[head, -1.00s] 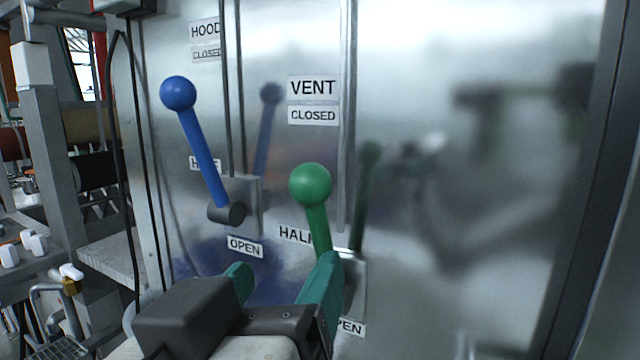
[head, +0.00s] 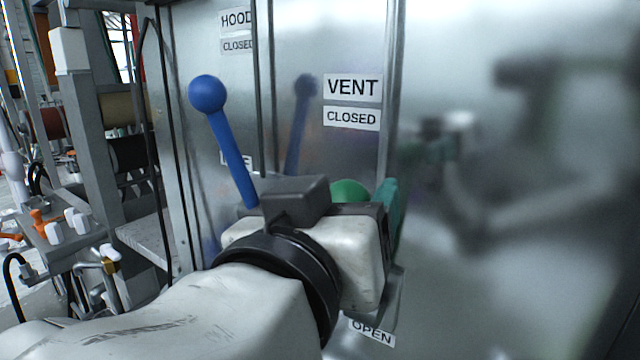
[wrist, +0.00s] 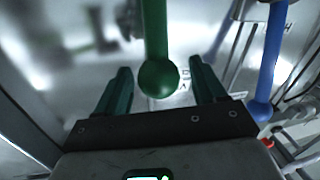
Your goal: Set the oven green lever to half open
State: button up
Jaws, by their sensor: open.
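The green lever ends in a green ball (head: 349,190), which shows just above my gripper in the head view, below the VENT CLOSED labels (head: 352,101). Its shaft and the HALF label are hidden behind my gripper (head: 368,196). In the wrist view the green lever (wrist: 156,35) and its ball lie between the two teal fingers of my gripper (wrist: 160,72). The fingers are spread, with a gap on each side of the ball. The OPEN label (head: 372,332) shows below my gripper.
A blue lever (head: 230,155) stands just left of my gripper, under the HOOD label (head: 237,18); it also shows at the right of the wrist view (wrist: 268,65). The shiny metal panel (head: 520,190) to the right is clear. Racks and tubing stand at the far left.

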jog(key=shift+w+d, duration=0.15)
jog(key=shift+w, duration=0.15)
jog(key=shift+c, duration=0.2)
grip_shut()
dwell(0.3)
